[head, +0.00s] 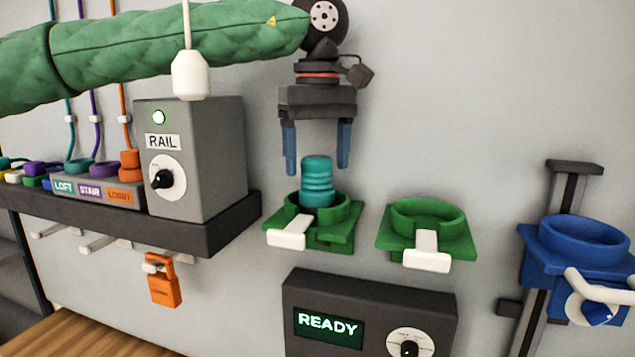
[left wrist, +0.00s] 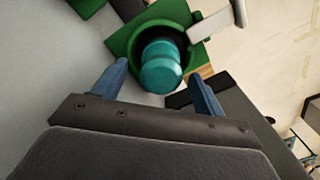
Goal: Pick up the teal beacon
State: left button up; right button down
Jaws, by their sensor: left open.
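The teal beacon (head: 317,180) is a ribbed cylinder standing upright in a green holder (head: 347,222) on the wall; the holder hides its lower part. My left gripper (head: 316,170) is above it, pointing down, with its blue fingers open on either side of the beacon's top. In the left wrist view the beacon (left wrist: 161,66) shows in its green ring, centred just beyond the fingertips of the open gripper (left wrist: 160,78). No finger visibly touches it. My right gripper is not in view.
A second green holder (head: 440,245), empty, is to the right, and a blue holder (head: 585,240) is farther right. A dark READY box (head: 380,300) is below. A grey RAIL box (head: 205,160) stands on a dark shelf (head: 235,225) at left.

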aim_at(317, 190)
pick_arm(q)
jog(key=shift+a+f+p, duration=0.15)
jog(key=shift+f+p, duration=0.4)
jog(key=shift+f, duration=0.8)
jog(key=shift+c, duration=0.4)
jog(key=c, duration=1.1)
jog(key=shift+c, duration=1)
jog(key=shift+r, duration=0.1)
